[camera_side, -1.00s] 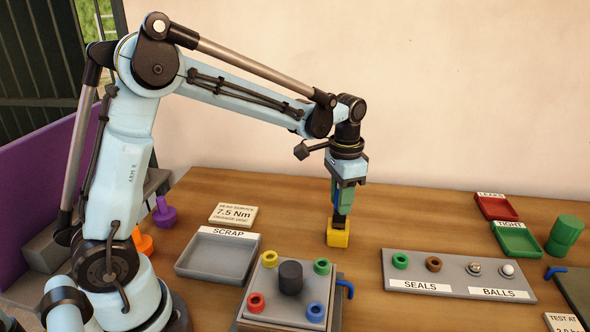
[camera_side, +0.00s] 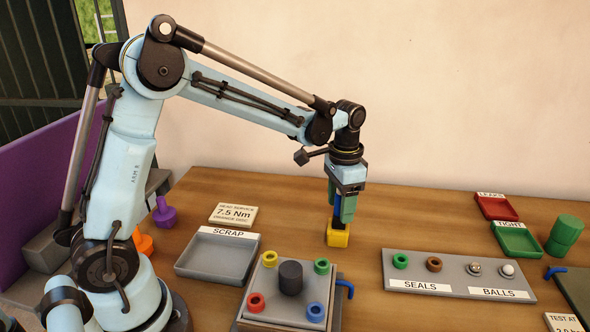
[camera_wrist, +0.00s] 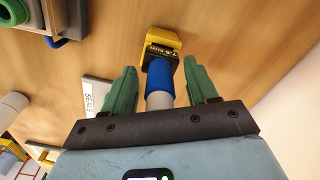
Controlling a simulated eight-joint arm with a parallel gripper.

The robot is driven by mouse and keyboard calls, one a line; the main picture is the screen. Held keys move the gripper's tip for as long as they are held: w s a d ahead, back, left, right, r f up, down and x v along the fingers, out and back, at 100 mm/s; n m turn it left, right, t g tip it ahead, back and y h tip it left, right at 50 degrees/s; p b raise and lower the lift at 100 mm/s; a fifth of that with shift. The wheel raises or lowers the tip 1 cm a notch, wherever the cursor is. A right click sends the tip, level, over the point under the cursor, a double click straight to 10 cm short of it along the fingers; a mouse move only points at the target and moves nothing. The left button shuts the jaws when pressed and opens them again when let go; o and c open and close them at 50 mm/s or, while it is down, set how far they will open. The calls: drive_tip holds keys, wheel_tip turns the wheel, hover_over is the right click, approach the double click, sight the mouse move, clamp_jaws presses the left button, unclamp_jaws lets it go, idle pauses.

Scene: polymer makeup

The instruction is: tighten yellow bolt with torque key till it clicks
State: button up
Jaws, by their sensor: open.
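A tool with a blue and pale handle (camera_wrist: 158,82) stands upright at a yellow block (camera_wrist: 160,46) with small dark lettering. It looks like the torque key. In the side view the yellow block (camera_side: 338,234) rests on the table, right of the bolt plate. My gripper (camera_side: 343,218) points down over it. In the wrist view my gripper (camera_wrist: 163,76) is open, its green fingers on either side of the handle with gaps. The yellow bolt (camera_side: 270,259) shows as a yellow ring at the back left of the plate, beside a dark cylinder (camera_side: 290,278).
Green (camera_side: 321,266), red (camera_side: 256,302) and blue (camera_side: 315,312) rings share the plate. A scrap tray (camera_side: 180,268) lies to the left, and a seals and balls tray (camera_side: 455,285) to the right. A blue lever (camera_side: 346,287) sticks out beside the plate. Bare table surrounds the yellow block.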

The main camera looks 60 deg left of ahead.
drive_tip(key=shift+r, duration=0.1)
wheel_tip(320, 180, up, 12)
drive_tip(key=shift+f, duration=0.1)
idle(0.4)
drive_tip(key=s+f+n+t, duration=0.1)
drive_tip(key=s+f+t, duration=0.2)
drive_tip(key=s, duration=0.4)
drive_tip(key=s+f+n+t, duration=0.2)
drive_tip(key=s+f+t, duration=0.1)
drive_tip(key=s, duration=0.4)
drive_tip(key=shift+s+d+n+t, duration=0.15)
drive_tip(key=shift+d+n+t, duration=0.2)
drive_tip(key=shift+t, duration=0.15)
idle(0.5)
